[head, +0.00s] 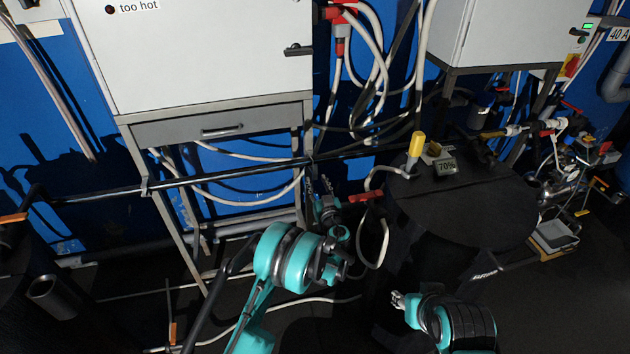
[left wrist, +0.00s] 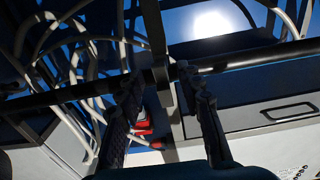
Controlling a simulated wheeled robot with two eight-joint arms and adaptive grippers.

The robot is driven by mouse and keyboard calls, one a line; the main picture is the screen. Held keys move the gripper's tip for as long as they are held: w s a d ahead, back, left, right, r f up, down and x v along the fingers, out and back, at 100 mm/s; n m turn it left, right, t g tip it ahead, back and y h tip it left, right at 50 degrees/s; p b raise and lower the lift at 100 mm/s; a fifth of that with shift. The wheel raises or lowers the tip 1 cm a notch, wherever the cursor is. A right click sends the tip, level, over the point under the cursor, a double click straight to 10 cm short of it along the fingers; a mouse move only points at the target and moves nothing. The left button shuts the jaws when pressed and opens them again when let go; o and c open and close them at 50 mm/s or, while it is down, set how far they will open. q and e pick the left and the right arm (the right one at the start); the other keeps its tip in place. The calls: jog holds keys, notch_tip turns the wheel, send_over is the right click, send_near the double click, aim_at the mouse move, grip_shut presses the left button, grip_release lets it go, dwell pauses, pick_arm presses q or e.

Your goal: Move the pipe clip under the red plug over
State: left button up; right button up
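The pipe clip (head: 310,160) is a small dark piece on the long black pipe (head: 230,175), by the right leg of the grey cabinet's stand. The red plug (head: 341,30) with white hoses is above it and slightly right. In the left wrist view, the clip (left wrist: 160,72) shows in the middle and the red plug (left wrist: 144,125) below it, partly behind a finger. My left gripper (head: 317,182) is open just below the clip. In the left wrist view, its fingers (left wrist: 160,82) lie either side of the clip; contact cannot be told. My right gripper (head: 399,300) is at lower right, its opening unclear.
A grey cabinet (head: 200,60) with a drawer (head: 215,127) stands above the pipe. White hoses (head: 375,80) hang near the plug. A black drum (head: 465,205) with a yellow-topped fitting (head: 417,143) stands right of my left arm. A red handle (head: 365,197) is close to my left gripper.

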aim_at(315, 176)
pick_arm(q)
jog(key=shift+b+x, duration=0.4)
jog(key=shift+x, duration=1.3)
grip_shut()
jog(key=shift+r+g+p, duration=0.4)
jog(key=shift+g+p, duration=0.1)
jog(key=shift+p, duration=0.1)
jog(key=shift+r+g+h+p, duration=0.15)
jog(key=shift+g+h+p, duration=0.25)
jog(key=shift+g+p, duration=0.2)
jog(key=shift+g, duration=0.3)
grip_release()
